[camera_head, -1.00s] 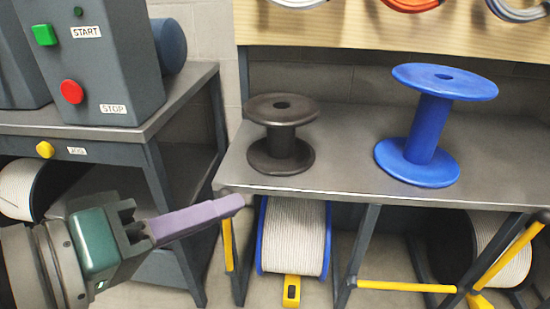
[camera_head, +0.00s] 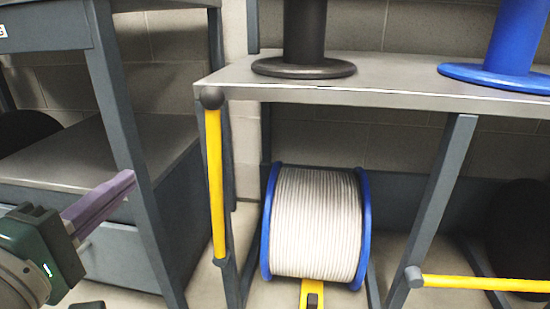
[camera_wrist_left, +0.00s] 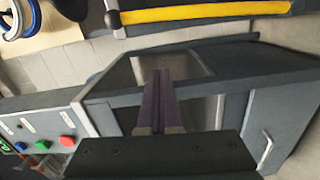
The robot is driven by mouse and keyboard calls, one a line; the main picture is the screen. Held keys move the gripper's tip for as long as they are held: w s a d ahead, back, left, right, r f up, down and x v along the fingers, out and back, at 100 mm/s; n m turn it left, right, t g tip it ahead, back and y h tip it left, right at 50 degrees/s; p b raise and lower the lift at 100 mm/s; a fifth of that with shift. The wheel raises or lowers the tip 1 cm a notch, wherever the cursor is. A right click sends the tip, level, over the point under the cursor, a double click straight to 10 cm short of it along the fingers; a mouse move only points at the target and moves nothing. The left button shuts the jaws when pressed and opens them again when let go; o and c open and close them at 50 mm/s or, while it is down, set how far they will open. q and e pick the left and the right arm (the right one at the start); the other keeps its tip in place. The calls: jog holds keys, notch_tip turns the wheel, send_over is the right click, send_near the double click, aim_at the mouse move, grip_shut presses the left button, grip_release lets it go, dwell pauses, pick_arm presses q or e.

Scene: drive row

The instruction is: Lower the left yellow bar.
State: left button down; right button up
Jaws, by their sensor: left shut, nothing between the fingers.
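The left yellow bar (camera_head: 215,185) is near-vertical at the left front of the bench in the head view. Its upper end meets a dark round knob (camera_head: 211,97) at the bench corner, and its lower end meets a dark fitting near the bench leg. A yellow bar (camera_wrist_left: 205,12) also crosses the top of the left wrist view, with a dark knob at its left end. My left gripper (camera_head: 131,178), with purple fingers, is shut and empty, left of the bar and apart from it. Its fingers also show in the left wrist view (camera_wrist_left: 160,75). My right gripper is not in view.
A blue-flanged reel of pale cable (camera_head: 315,223) sits under the bench, right of the bar. Another yellow bar (camera_head: 485,284) lies near-horizontal at lower right. A grey table leg (camera_head: 122,125) stands close to my left fingers. Black and blue spools stand on the bench.

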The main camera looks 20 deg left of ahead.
pick_arm(q)
jog(key=w, duration=0.3)
jog(key=w+d, duration=0.1)
jog(key=w, duration=0.3)
jog(key=w+d, duration=0.1)
jog(key=w, duration=0.3)
jog(key=shift+f, duration=0.1)
jog(key=shift+w, duration=0.1)
